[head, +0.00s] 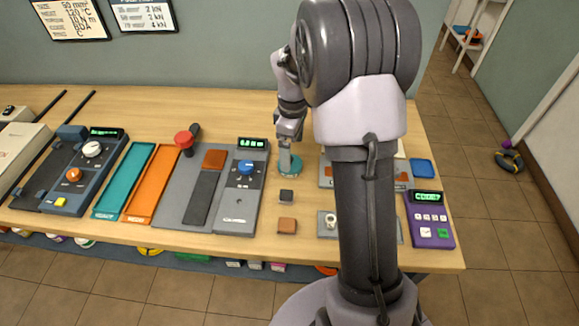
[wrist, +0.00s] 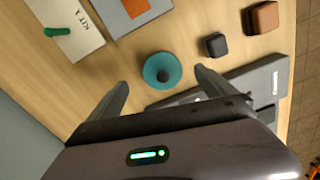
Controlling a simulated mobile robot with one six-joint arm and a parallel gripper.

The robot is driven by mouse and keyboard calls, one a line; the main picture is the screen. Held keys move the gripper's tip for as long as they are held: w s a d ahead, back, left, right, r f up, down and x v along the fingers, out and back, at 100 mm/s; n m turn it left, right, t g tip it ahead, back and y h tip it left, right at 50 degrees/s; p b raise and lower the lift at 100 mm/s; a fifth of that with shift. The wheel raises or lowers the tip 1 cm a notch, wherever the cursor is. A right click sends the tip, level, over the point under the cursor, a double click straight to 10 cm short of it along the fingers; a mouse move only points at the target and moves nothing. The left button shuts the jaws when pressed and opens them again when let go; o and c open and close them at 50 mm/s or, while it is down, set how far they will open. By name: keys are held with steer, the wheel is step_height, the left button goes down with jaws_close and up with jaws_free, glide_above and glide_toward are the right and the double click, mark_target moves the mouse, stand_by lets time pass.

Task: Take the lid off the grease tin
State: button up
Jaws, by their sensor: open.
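The grease tin looks like a small round teal thing (wrist: 157,63) with a dark knob at its middle in the wrist view. It also shows in the head view, a teal round shape (head: 290,169) on the wooden table, partly covered by my gripper. My gripper (head: 287,150) points down above it. In the wrist view the two fingers of my gripper (wrist: 161,81) are spread, one to each side below the teal tin, with nothing between them. I cannot tell whether the fingertips touch the lid.
A dark block (head: 286,196) and a brown block (head: 287,226) lie near the tin. A grey device with a blue knob (head: 247,167) stands to the left. A purple meter (head: 430,219) is at the right end. My arm hides part of the table's right side.

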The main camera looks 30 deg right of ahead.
mark_target(292, 158)
steer(key=f+b, duration=0.1)
steer(key=f, duration=0.3)
steer(key=shift+s+a+b, duration=0.15)
steer(key=shift+a+b, duration=0.05)
steer(key=shift+b, duration=0.2)
steer(key=shift+r, duration=0.1)
